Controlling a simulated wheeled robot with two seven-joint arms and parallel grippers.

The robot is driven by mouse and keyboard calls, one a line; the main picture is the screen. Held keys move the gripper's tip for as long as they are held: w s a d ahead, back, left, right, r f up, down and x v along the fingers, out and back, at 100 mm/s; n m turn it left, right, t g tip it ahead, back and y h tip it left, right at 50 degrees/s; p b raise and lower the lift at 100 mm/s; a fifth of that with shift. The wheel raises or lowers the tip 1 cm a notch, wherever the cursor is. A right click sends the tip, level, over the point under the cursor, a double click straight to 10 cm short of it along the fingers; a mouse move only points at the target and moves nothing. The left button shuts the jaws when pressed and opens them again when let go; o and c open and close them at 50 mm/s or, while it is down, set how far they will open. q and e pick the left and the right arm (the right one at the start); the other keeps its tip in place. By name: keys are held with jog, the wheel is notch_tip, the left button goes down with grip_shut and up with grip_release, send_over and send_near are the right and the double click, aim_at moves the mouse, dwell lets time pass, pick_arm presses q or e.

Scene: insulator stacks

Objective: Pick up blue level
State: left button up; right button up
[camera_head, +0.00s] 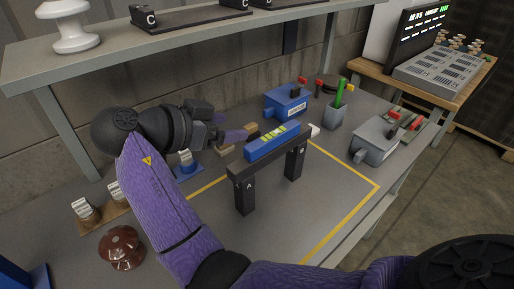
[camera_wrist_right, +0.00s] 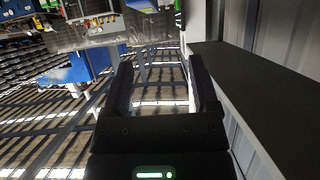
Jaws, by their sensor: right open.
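The blue level (camera_head: 272,141) lies on top of a dark stand (camera_head: 243,172) with two legs, on the grey workbench. It has a yellow-green vial strip along its face. My right gripper (camera_head: 246,136) is open, with its fingers just left of the level's left end. I cannot tell in the head view whether they touch it. In the right wrist view my right gripper (camera_wrist_right: 162,78) shows both fingers apart with nothing between them, and I cannot make out the level there. My left gripper is not in view.
A red-brown insulator (camera_head: 122,247) sits front left. A shelf (camera_head: 180,43) overhangs the back.

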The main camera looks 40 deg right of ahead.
aim_at(269, 136)
jog(key=shift+y, duration=0.5)
jog(key=d+f, duration=0.1)
jog(key=s+d+f, duration=0.1)
jog(key=d+f, duration=0.1)
jog(key=shift+s+d+f+b, duration=0.1)
jog(key=shift+s+f+b, duration=0.05)
jog(key=shift+f+b, duration=0.2)
jog(key=x, duration=0.2)
jog(key=b+x, duration=0.1)
jog(key=x, duration=0.4)
jog(key=shift+d+r+b, duration=0.2)
jog(key=shift+r+b, duration=0.2)
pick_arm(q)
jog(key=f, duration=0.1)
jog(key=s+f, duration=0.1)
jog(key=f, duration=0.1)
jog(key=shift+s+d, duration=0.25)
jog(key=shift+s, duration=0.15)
pick_arm(e)
grip_shut()
